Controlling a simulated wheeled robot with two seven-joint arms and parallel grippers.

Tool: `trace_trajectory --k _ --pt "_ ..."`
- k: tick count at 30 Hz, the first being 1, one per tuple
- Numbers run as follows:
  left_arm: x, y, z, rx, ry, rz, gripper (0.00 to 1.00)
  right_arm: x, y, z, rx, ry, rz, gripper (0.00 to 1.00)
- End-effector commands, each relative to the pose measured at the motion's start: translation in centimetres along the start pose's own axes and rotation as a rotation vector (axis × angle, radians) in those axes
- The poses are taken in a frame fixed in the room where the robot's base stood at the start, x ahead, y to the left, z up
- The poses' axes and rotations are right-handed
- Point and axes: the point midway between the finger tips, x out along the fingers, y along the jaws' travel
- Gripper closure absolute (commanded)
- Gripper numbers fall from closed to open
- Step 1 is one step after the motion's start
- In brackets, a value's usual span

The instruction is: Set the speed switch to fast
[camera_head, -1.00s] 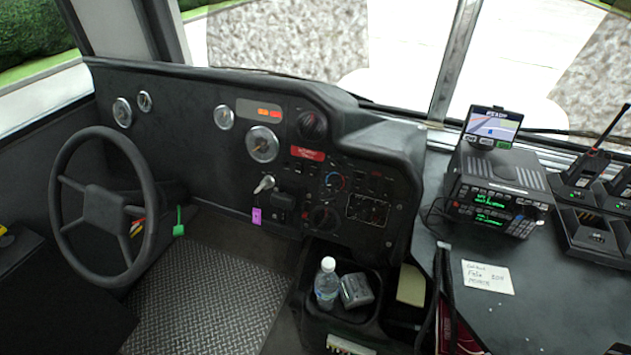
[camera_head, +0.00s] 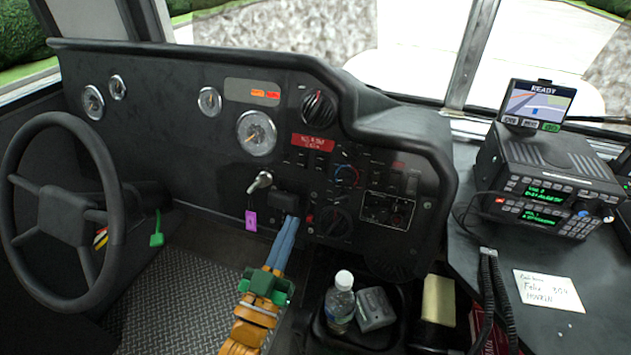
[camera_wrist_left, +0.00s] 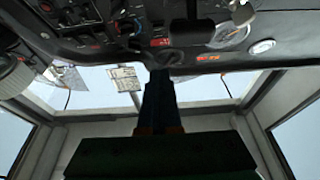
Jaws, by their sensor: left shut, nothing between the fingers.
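The black dashboard panel (camera_head: 170,115) carries several knobs and rows of small switches. I cannot read which control is the speed switch. A large black rotary knob (camera_head: 319,108) sits above the red label (camera_head: 312,142). A smaller dial with a blue and red arc (camera_head: 347,178) and another black knob (camera_head: 335,222) sit lower right. My left gripper (camera_head: 291,220) is shut and empty. Its blue fingers point up at the lower panel, overlapping the black box there; contact cannot be told. They also show in the left wrist view (camera_wrist_left: 160,76). My right gripper is not in view.
The steering wheel (camera_head: 62,212) is at left. A key with a purple tag (camera_head: 251,220) hangs beside my fingers. A water bottle (camera_head: 341,302) and a grey box (camera_head: 374,308) sit in the console below. A radio (camera_head: 545,190) stands on the right counter.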

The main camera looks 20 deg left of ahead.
Motion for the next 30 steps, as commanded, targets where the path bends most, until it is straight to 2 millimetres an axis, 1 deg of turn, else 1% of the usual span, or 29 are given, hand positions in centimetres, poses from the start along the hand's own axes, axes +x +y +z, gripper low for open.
trace_trajectory --k 2,5,8,18,21,24,30 --pt "0.1 0.0 0.0 0.0 -0.001 0.0 1.0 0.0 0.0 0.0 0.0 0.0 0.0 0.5" --pt "0.8 0.0 0.0 0.0 -0.001 0.001 1.0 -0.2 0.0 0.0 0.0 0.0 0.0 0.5" --pt "2.6 0.0 -0.1 0.0 0.001 0.001 1.0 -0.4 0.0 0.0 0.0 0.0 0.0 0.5" --pt "10.1 0.0 0.0 0.0 0.0 0.001 1.0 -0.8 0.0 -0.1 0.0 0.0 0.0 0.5" --pt "11.2 0.0 1.6 0.0 -0.004 0.001 1.0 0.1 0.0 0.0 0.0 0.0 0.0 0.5" --pt "12.1 0.0 2.5 0.0 -0.004 0.001 1.0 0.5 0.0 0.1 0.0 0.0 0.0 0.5" --pt "12.8 0.0 3.0 0.0 -0.004 0.001 1.0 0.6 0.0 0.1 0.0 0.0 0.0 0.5"
